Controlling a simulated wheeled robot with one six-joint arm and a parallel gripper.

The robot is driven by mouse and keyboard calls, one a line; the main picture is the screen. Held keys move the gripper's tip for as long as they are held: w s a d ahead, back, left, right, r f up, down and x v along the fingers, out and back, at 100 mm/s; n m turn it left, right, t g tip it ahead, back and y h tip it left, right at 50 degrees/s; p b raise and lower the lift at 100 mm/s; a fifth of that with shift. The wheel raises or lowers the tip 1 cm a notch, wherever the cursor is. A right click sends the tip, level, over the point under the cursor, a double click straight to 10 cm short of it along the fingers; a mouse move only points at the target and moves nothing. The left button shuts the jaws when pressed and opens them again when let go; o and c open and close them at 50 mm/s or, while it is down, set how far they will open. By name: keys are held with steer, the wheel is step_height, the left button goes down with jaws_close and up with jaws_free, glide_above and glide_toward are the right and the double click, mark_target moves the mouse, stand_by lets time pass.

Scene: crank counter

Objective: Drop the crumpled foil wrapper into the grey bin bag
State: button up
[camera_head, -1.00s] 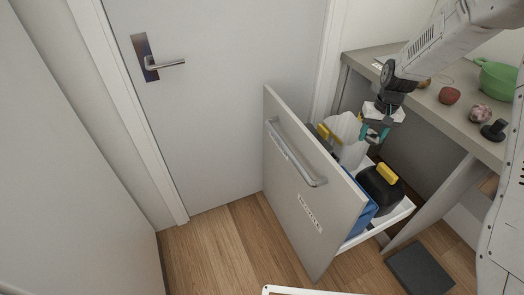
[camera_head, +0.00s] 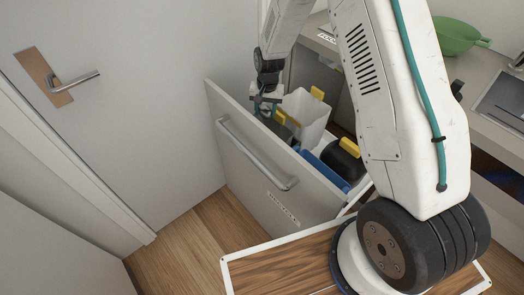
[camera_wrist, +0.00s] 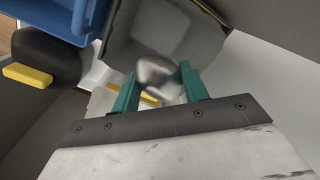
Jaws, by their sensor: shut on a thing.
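My gripper (camera_wrist: 158,84) is shut on the crumpled foil wrapper (camera_wrist: 155,70), a shiny silver lump between the two teal fingers in the wrist view. In the head view my gripper (camera_head: 267,106) hangs over the far left part of the open drawer, just behind its front panel; the wrapper cannot be made out there. Past the wrapper, the wrist view shows a grey, open-looking receptacle (camera_wrist: 125,42). I cannot tell for certain that it is the grey bin bag. A pale open bin (camera_head: 306,112) with a yellow tab stands right of my gripper.
The drawer front (camera_head: 250,160) has a long bar handle. The drawer also holds a blue item (camera_head: 325,170) and a black container (camera_head: 340,161) with a yellow handle. A closed door (camera_head: 120,120) is at the left.

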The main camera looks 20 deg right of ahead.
steer(key=shift+s+f, duration=0.1)
steer(key=shift+f, duration=2.5)
steer(key=o, duration=1)
steer(key=shift+o, duration=0.2)
steer(key=r, duration=0.7)
steer(key=shift+d+r, duration=0.2)
steer(key=shift+r, duration=0.2)
steer(key=shift+s, duration=0.15)
